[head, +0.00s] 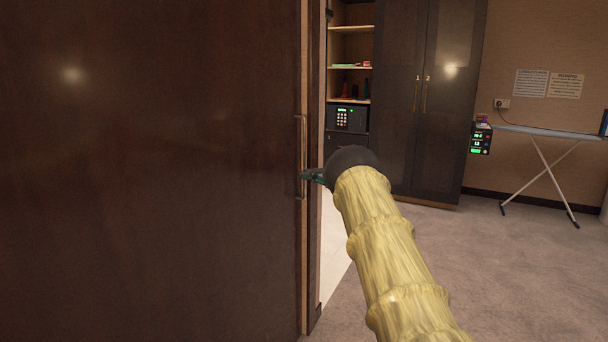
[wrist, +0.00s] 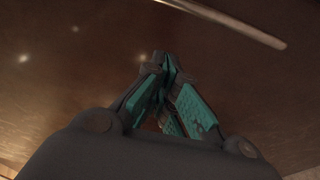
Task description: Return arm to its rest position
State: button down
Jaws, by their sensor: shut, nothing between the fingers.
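My arm reaches forward from the bottom right of the head view, in a yellow ribbed sleeve. My gripper (head: 306,175) is at its end, close to the edge of a dark brown door (head: 150,180) and its vertical bar handle (head: 301,150). In the wrist view my gripper (wrist: 168,75) has its teal-padded fingers together, with nothing between them. The handle also shows in the wrist view (wrist: 225,20), at the top right, apart from the fingers. I cannot tell whether the fingertips touch the door.
A tall dark wardrobe (head: 425,100) stands behind, beside open shelves with a small safe (head: 347,117). An ironing board (head: 550,131) stands at the right against the wall. The carpet (head: 500,265) right of my arm is clear.

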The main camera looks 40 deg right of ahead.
jog(key=v, duration=0.6)
jog(key=shift+d+f, duration=0.15)
jog(key=shift+f, duration=0.05)
